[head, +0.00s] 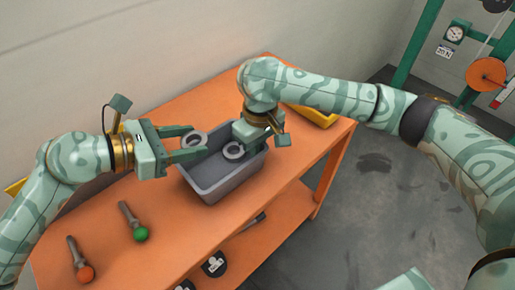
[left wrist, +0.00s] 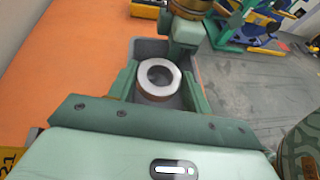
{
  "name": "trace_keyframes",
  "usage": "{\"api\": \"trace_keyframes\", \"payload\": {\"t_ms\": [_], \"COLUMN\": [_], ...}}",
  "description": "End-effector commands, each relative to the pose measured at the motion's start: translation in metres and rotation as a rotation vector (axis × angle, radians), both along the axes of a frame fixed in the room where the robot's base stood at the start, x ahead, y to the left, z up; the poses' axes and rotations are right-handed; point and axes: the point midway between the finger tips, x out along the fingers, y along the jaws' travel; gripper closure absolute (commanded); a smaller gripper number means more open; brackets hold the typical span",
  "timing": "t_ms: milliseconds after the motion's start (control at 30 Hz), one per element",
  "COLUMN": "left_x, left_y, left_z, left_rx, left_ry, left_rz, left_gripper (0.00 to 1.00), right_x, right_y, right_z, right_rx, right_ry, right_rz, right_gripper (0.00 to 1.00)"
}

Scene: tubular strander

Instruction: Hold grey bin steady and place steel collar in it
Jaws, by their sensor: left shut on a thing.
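The grey bin (head: 212,190) stands on the orange table. A steel collar (head: 194,140) sits between the fingers of my left gripper (head: 199,143), which is shut on it over the bin's left part. The left wrist view shows this collar (left wrist: 158,76) held flat, hole upward, with the bin (left wrist: 150,45) behind it. My right gripper (head: 263,134) points down at the bin's far right rim. Its fingertips are partly hidden, so I cannot tell whether they grip the rim.
Two grey-handled tools, one with an orange ball (head: 86,273) and one with a green ball (head: 141,233), lie at the table's front left. A yellow bin (head: 318,117) stands at the back right. A lower shelf (head: 270,228) holds dark items. Table space before the bin is clear.

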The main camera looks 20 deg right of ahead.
Motion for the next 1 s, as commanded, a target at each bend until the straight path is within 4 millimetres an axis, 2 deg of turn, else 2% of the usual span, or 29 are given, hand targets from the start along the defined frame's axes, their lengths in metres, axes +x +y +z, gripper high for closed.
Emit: {"api": "trace_keyframes", "payload": {"t_ms": [1000], "left_x": [-0.002], "left_y": [0.001], "left_z": [-0.071], "left_rx": [0.010], "left_ry": [0.016], "left_rz": [0.001], "left_gripper": [0.80], "right_x": [0.000], "right_y": [0.000], "right_z": [0.000], "right_rx": [0.000], "right_ry": [-0.001], "right_rz": [0.002], "right_gripper": [1.00]}}
